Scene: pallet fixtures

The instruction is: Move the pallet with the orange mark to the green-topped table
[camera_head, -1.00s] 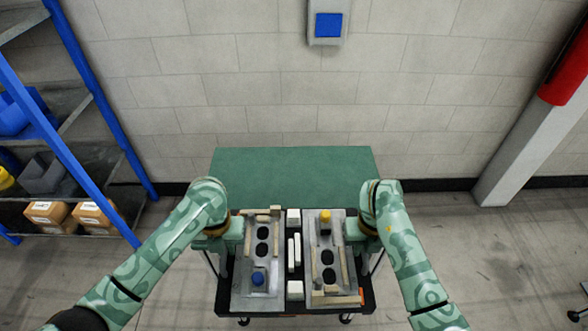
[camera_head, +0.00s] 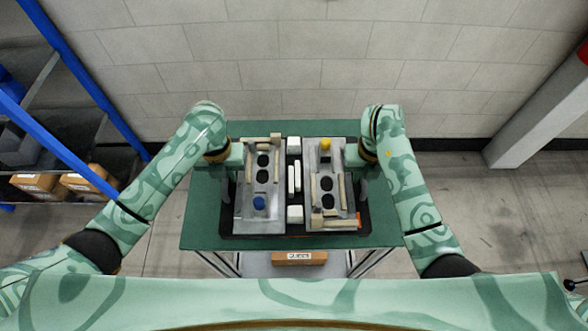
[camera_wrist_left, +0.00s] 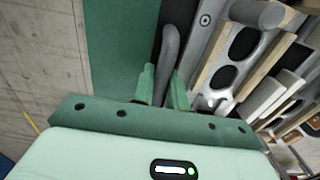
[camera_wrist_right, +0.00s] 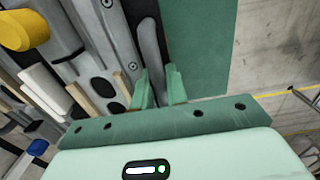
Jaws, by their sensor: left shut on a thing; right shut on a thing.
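The black pallet (camera_head: 283,231) carries two grey fixture plates and is over the green-topped table (camera_head: 205,222). A small orange mark (camera_head: 359,221) shows at its front right corner. I cannot tell whether the pallet touches the tabletop or hangs just above it. My left gripper (camera_head: 231,158) is at the pallet's left side, shut on a grey handle (camera_wrist_left: 170,52). My right gripper (camera_head: 358,156) is at its right side, shut on the other grey handle (camera_wrist_right: 148,42). The fingers partly hide both handles.
The left fixture holds a blue knob (camera_head: 259,202), the right one a yellow knob (camera_head: 324,144). White blocks (camera_head: 295,214) stand between them. A cardboard box (camera_head: 298,258) is under the table. A blue-framed shelf (camera_head: 85,98) is at left, a pillar (camera_head: 535,130) at right, the wall behind.

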